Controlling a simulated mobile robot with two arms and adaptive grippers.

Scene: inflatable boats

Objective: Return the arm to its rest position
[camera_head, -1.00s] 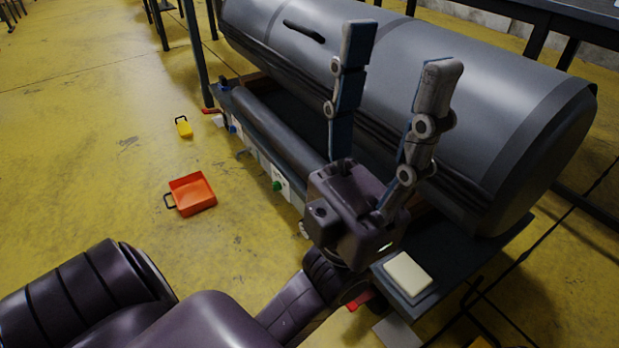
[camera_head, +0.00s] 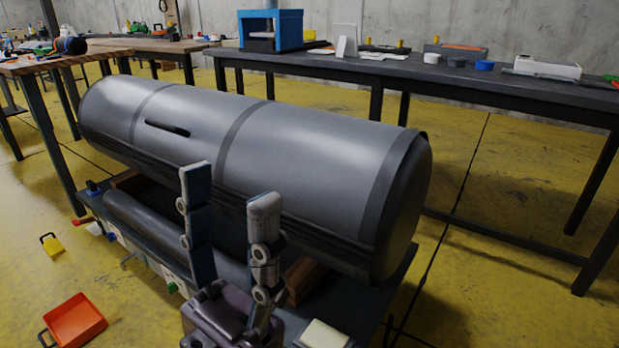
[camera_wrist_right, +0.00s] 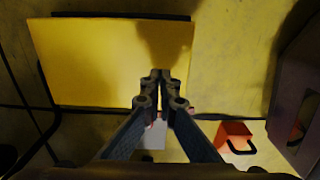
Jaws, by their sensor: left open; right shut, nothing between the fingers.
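My left gripper (camera_head: 230,190) is open and empty in the head view. Its two long fingers point up in front of a big grey inflatable tube (camera_head: 300,150), and its palm is at the bottom edge of the picture. They overlap the tube in the picture; I cannot tell the gap. My right gripper (camera_wrist_right: 161,77) shows only in the right wrist view. Its fingers are together with nothing between them. The rest of both arms is mostly out of view.
The tube lies on a low dark bench (camera_head: 390,290) with a pale block (camera_head: 325,334) on its near end. An orange tray (camera_head: 75,322) and a yellow box (camera_head: 53,245) are on the floor at left. A long table (camera_head: 480,88) stands behind. A flat yellow panel (camera_wrist_right: 110,60) lies beyond my right gripper.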

